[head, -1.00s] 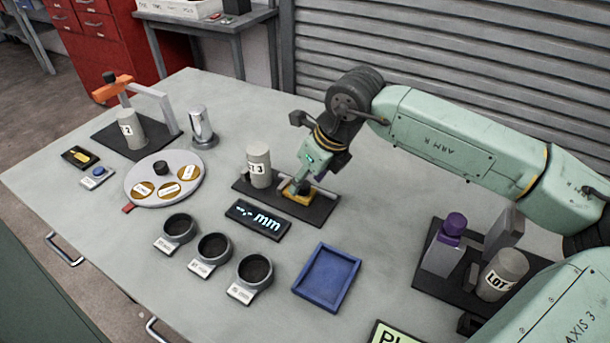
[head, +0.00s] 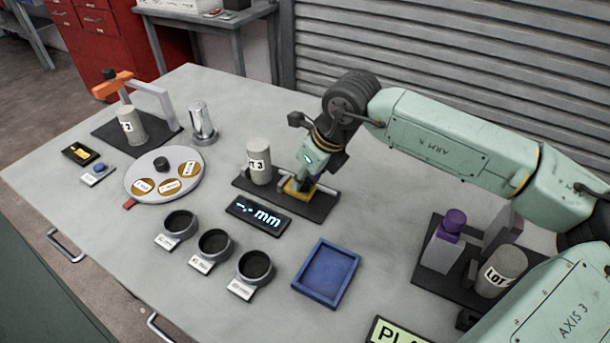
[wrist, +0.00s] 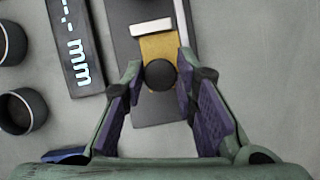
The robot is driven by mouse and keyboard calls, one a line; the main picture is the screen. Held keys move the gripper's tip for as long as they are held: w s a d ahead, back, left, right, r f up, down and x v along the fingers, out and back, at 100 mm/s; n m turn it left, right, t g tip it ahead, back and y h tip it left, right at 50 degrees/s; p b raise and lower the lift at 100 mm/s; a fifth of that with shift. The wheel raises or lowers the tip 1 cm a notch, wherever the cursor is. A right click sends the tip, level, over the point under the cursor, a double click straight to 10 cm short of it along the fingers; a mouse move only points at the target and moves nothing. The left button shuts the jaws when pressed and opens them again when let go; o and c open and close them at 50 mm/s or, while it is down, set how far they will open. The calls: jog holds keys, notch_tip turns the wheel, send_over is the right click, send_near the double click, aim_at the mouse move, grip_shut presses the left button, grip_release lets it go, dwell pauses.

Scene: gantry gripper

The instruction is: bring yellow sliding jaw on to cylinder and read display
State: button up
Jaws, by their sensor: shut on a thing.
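The yellow sliding jaw (head: 294,194) sits on a dark base plate (head: 318,207). In the wrist view the yellow jaw (wrist: 158,47) has a round black knob (wrist: 160,75) and a pale bar at its far end. My gripper (head: 301,184) is above the jaw, its purple fingers on either side of the knob and shut on it. The grey cylinder (head: 259,160), its label ending in 3, stands upright on the same plate, left of the jaw and apart from it. The display (head: 258,213) in front shows dashes and "mm", no number.
Three dark cups (head: 213,244) stand in front of the display, and a blue tray (head: 327,273) lies to their right. A round disc (head: 150,187) with labelled tokens is at left. A second fixture with a LOT cylinder (head: 501,272) is at right, under my arm.

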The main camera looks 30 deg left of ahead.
aim_at(285, 179)
grip_shut()
jog(key=shift+a, duration=0.15)
jog(key=a+b, duration=0.2)
jog(key=a, duration=0.1)
jog(key=shift+a+f+b, duration=0.1)
jog(key=shift+f+b, duration=0.05)
jog(key=shift+b, duration=0.2)
jog(key=shift+s+a, duration=0.1)
jog(key=shift+a, duration=0.05)
